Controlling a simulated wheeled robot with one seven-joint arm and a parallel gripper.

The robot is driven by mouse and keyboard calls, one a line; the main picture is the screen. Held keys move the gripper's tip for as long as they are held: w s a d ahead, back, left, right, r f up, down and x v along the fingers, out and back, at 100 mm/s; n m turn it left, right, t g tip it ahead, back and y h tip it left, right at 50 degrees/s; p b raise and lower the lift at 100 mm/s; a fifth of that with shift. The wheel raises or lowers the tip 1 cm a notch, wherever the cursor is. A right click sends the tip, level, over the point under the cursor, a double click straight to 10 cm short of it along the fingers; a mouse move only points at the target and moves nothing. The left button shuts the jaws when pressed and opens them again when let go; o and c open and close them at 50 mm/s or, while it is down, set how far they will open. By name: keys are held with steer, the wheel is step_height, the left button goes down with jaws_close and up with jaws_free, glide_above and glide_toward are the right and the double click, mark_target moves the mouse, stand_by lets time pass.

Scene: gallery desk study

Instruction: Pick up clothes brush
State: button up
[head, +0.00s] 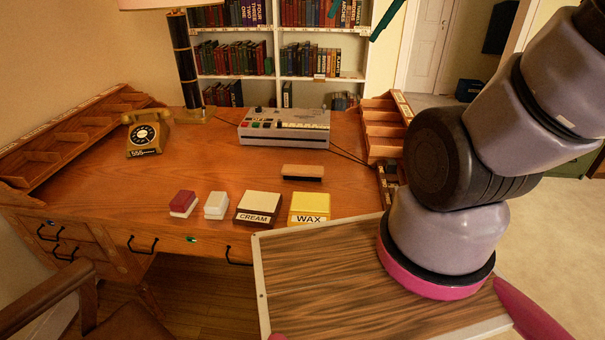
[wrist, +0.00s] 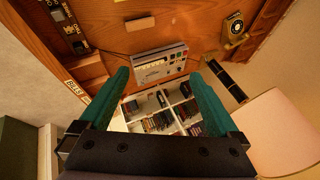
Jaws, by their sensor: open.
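The clothes brush, by its look, is a small block (head: 303,171) with a tan top and dark underside. It lies on the wooden desk (head: 225,170), behind the yellow WAX box and in front of the grey machine. In the wrist view a small tan block, likely the same brush (wrist: 140,23), shows near the top edge. My gripper (wrist: 158,75) has two teal fingers spread apart with nothing between them. In the head view only parts of the teal fingers show at the top edge, high above the desk and well away from the brush.
Along the desk front stand a red block (head: 183,203), a white block (head: 216,205), a CREAM box (head: 258,209) and a WAX box (head: 310,207). Behind are a grey machine (head: 284,127), telephone (head: 148,134) and lamp (head: 186,70). Wooden organisers (head: 384,125) flank the desk.

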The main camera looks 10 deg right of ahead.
steer(key=w+a+f+m+g+y, duration=0.25)
steer(key=w+f+m, duration=0.65)
steer(key=w+f, duration=0.95)
steer(key=w+f+m, duration=0.2)
steer(key=f, duration=0.5)
steer(key=w+d+f+m+g, duration=0.1)
steer(key=w+f+m, duration=0.1)
steer(key=f, duration=0.6)
steer(key=w+f+m+g, duration=0.1)
steer(key=w+f+m, duration=0.1)
steer(key=f, duration=0.5)
steer(key=shift+w+d+f+m+h, duration=0.1)
steer(key=shift+d+f+m+h, duration=0.15)
steer(key=shift+d+f+m, duration=0.2)
glide_above(303, 168)
steer(key=d, duration=0.2)
steer(key=f, duration=0.4)
steer(key=shift+s, duration=0.35)
steer(key=shift+x, duration=2.9)
steer(key=shift+s+d, duration=0.1)
jaws_close()
step_height(303, 168, up, 10)
